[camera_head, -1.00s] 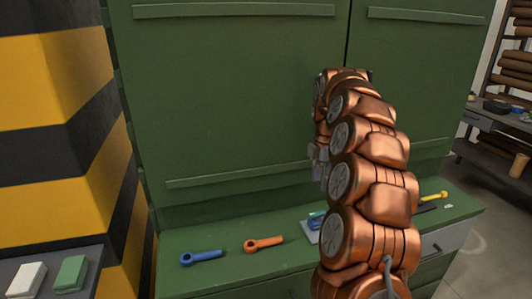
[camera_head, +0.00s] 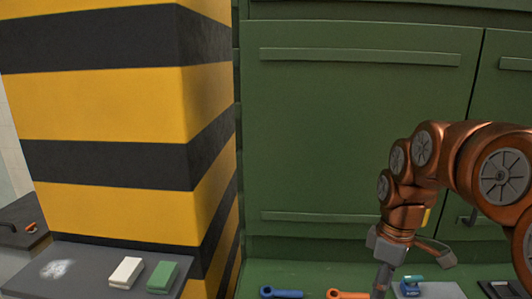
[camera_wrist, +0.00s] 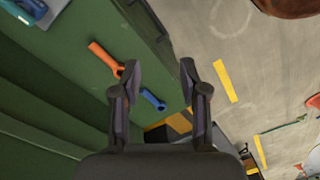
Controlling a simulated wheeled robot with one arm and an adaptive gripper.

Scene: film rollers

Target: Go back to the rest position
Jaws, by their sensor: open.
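My gripper (camera_head: 405,251) hangs from my copper arm in front of the green cabinet, above its lower ledge. Its fingers are apart. In the wrist view my gripper (camera_wrist: 160,80) is open, with nothing between the fingertips. An orange wrench-like tool (camera_head: 347,294) and a blue one (camera_head: 281,293) lie on the ledge below and left of the gripper. The orange tool (camera_wrist: 104,58) and the blue tool (camera_wrist: 153,99) also show in the wrist view.
The green cabinet (camera_head: 350,140) stands behind the arm. A yellow-and-black pillar (camera_head: 110,110) is at left. A grey table (camera_head: 85,268) in front of it holds a white block (camera_head: 125,272) and a green block (camera_head: 163,276). A blue item (camera_head: 411,286) lies on the ledge at right.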

